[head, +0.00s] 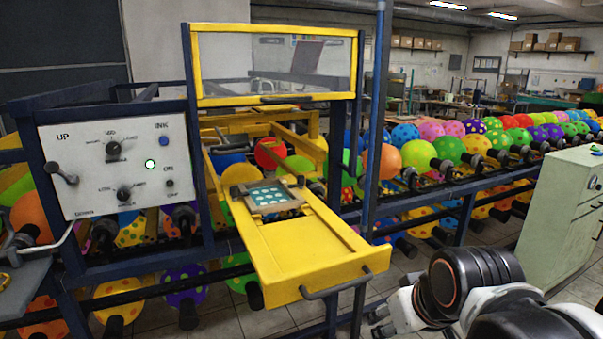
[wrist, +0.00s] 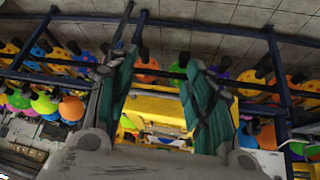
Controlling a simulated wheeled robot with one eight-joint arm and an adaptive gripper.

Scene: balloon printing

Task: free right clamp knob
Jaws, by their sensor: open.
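In the head view a teal plate with pale spots (head: 271,194) sits in a grey-brown frame on the yellow pulled-out drawer (head: 322,254) of the printing machine. A small dark part shows at the frame's right edge, but I cannot tell whether it is the right clamp knob. In the wrist view my gripper (wrist: 162,56) is open, with its two green-padded fingers wide apart and nothing between them. The yellow machine part (wrist: 160,108) lies beyond and between the fingers. The clamp knob cannot be made out there.
A dark handle (head: 335,289) juts from the drawer's front. A control panel (head: 113,153) stands left, and a clear yellow-framed guard (head: 275,66) is above. Racks of balloons (head: 417,154) run behind. A green cabinet (head: 566,208) is right.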

